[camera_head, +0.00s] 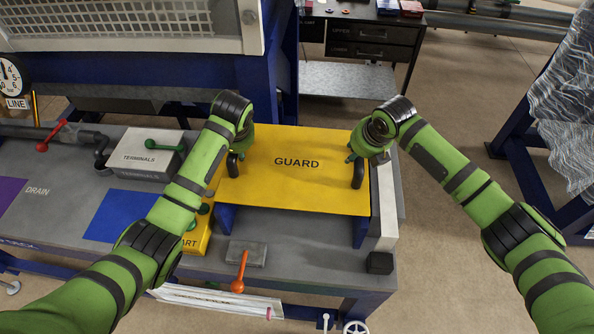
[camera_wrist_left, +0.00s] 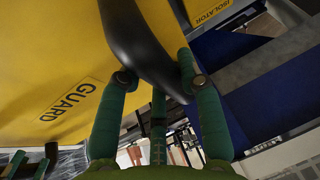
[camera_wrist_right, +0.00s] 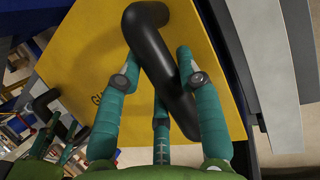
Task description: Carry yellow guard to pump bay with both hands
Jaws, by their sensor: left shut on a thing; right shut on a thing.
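The yellow guard (camera_head: 295,178) is a flat panel lettered GUARD, with a black handle at each side. It sits above the right part of the grey bench, over blue supports (camera_head: 226,217); I cannot tell whether it touches them. My left gripper (camera_head: 234,160) is at its left handle, and the left wrist view shows the fingers (camera_wrist_left: 158,85) shut on that black handle (camera_wrist_left: 140,40). My right gripper (camera_head: 357,160) is at its right handle, and the right wrist view shows the fingers (camera_wrist_right: 158,80) shut on that handle (camera_wrist_right: 155,50). No label reading pump bay is legible.
A grey terminals box (camera_head: 145,158) and a blue patch (camera_head: 120,215) lie left on the bench. An orange-handled lever (camera_head: 238,284) stands in front of the guard. A pale upright panel (camera_head: 387,205) borders the right side. A blue frame (camera_head: 270,75) rises behind.

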